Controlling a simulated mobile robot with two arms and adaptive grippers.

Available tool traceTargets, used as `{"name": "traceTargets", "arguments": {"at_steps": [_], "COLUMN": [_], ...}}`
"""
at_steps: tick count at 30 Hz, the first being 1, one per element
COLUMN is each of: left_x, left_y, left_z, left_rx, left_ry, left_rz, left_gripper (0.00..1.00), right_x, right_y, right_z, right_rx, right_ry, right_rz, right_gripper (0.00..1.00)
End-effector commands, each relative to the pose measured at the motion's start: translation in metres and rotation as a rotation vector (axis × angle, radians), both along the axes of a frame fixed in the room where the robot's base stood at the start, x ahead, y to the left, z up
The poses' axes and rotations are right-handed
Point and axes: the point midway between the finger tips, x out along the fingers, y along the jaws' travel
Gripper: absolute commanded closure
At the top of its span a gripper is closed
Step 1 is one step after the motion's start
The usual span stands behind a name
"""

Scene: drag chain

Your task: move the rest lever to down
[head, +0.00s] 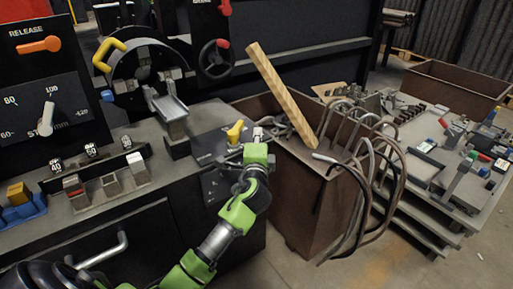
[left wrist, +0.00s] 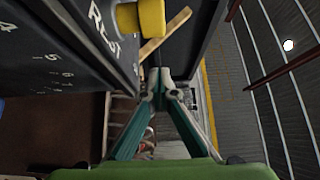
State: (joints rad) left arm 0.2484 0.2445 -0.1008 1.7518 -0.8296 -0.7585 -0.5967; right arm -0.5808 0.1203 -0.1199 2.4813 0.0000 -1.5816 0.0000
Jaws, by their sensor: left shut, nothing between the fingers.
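The rest lever has a yellow handle (head: 236,131) on a dark panel box at the right end of the bench in the head view. The handle tilts up and to the right. In the left wrist view the yellow handle (left wrist: 151,17) shows at the top, next to the lettering REST. My left gripper (head: 257,134) is just right of the handle, apart from it as far as I can see. Its fingertips meet in the left wrist view (left wrist: 160,82), below the handle, shut and empty. My right gripper is not in view.
An orange release lever (head: 39,45) and a dial panel (head: 45,105) stand at left. A rusty bin (head: 300,200) with a wooden beam (head: 281,95) and bent hoses stands right of the bench. A cluttered table (head: 465,205) is farther right.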

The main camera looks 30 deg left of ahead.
Motion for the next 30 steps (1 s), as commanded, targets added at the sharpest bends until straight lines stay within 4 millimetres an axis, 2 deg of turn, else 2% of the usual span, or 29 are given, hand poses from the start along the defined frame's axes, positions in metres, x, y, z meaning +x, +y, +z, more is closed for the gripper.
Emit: {"name": "traceTargets", "arguments": {"at_steps": [1,4,9,30], "left_x": [0.009,0.003,-0.002,-0.002], "left_y": [0.006,0.022,0.038,0.043], "left_z": [0.0,0.0,-0.001,-0.002], "left_rx": [0.001,0.004,0.001,-0.002], "left_ry": [-0.002,0.001,0.002,0.0], "left_rz": [0.002,0.001,0.0,0.033], "left_gripper": [1.0,1.0,1.0,1.0], "right_x": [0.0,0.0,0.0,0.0], "right_y": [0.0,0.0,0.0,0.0], "right_z": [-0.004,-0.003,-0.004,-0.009], "right_rx": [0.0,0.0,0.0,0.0], "right_ry": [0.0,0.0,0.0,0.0], "right_rz": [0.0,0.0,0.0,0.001], "right_gripper": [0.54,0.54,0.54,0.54]}}
